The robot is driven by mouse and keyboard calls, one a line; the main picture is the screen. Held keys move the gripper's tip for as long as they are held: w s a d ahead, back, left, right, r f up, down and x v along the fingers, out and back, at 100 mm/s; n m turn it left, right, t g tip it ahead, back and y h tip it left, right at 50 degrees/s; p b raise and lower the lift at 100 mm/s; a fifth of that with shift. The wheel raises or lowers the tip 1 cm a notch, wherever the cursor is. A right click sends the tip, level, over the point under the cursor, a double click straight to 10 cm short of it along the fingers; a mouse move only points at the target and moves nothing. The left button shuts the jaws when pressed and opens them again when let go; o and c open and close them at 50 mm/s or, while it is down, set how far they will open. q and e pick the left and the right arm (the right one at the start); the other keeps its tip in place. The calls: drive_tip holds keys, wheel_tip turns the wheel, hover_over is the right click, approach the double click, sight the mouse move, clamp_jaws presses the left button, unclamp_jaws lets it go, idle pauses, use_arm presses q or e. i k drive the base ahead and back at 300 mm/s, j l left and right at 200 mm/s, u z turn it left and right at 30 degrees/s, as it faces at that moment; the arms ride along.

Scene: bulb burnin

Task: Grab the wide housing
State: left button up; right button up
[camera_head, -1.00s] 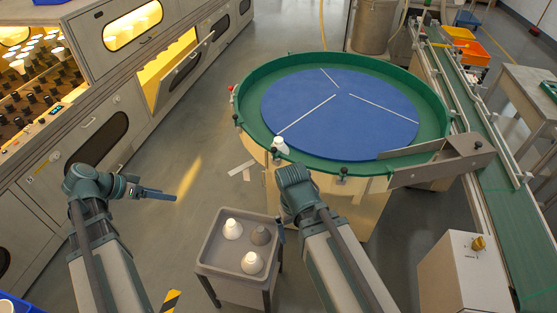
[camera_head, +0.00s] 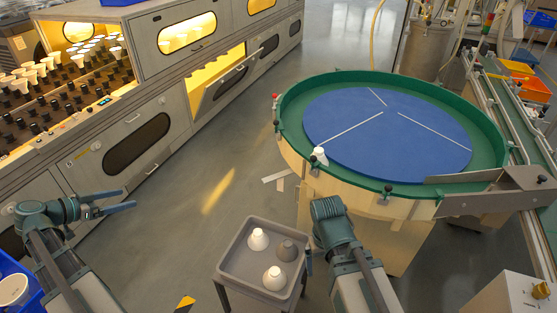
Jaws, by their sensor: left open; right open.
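Several pale housings are in view, and I cannot tell for sure which is the wide one. Another white housing (camera_head: 320,156) is at the near left rim of the round table. My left gripper (camera_head: 127,199) is open and empty, over the floor left of the tray. My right gripper (camera_head: 309,259) is mostly hidden by its wrist, beside the tray's right edge; a dark finger shows.
The green-rimmed round table (camera_head: 395,187) with a blue disc stands right of centre. A lit rack (camera_head: 75,75) with several bulbs stands at the left. A blue crate (camera_head: 28,268) with a white round piece (camera_head: 13,289) is at the lower left. Floor between rack and tray is clear.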

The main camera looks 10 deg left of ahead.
sight(318, 151)
drive_tip(key=i+l+z, duration=0.1)
drive_tip(key=l+z, duration=0.2)
drive_tip(key=i+l+z, duration=0.1)
drive_tip(key=z, duration=0.15)
drive_tip(key=i+z, duration=0.25)
drive_tip(key=z, duration=0.25)
